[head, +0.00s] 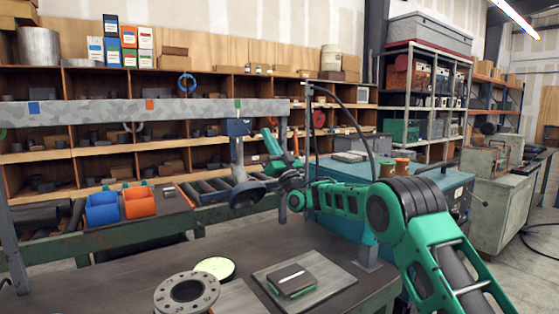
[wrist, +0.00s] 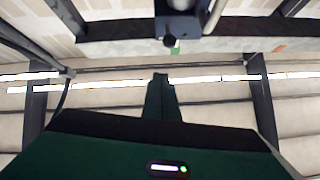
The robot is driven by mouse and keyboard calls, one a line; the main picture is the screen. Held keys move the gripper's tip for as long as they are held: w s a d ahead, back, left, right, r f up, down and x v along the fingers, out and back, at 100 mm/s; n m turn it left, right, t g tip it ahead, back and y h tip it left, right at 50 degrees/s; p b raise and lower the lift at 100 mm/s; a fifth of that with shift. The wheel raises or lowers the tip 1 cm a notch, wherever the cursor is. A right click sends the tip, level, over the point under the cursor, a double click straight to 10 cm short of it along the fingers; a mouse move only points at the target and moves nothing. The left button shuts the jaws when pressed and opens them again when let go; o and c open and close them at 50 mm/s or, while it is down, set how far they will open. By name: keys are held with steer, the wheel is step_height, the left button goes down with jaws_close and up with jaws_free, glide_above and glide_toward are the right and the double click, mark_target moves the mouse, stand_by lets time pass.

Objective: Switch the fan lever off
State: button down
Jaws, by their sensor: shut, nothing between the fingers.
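A blue switch box (head: 237,127) hangs under the front of the camouflage-patterned beam, above a grey pipe. In the wrist view the dark box (wrist: 180,24) is at the top centre, with a short dark knob-ended part (wrist: 168,41) that looks like the fan lever. Its on or off position cannot be told. My green gripper (head: 267,133) points up and left, to the right of the box and apart from it. In the wrist view my gripper (wrist: 160,77) is shut and empty, its narrow tip below the knob with a gap in the picture.
The grey pipe (head: 237,158) runs down to a dark hood (head: 247,196). The beam (head: 130,111) crosses above the bench. A teal cabinet (head: 345,178) stands behind my arm.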

steer(key=s+d+f, duration=0.3)
steer(key=s+f, duration=0.1)
steer(key=f, duration=0.4)
steer(key=shift+f, duration=0.25)
steer(key=shift+d, duration=0.1)
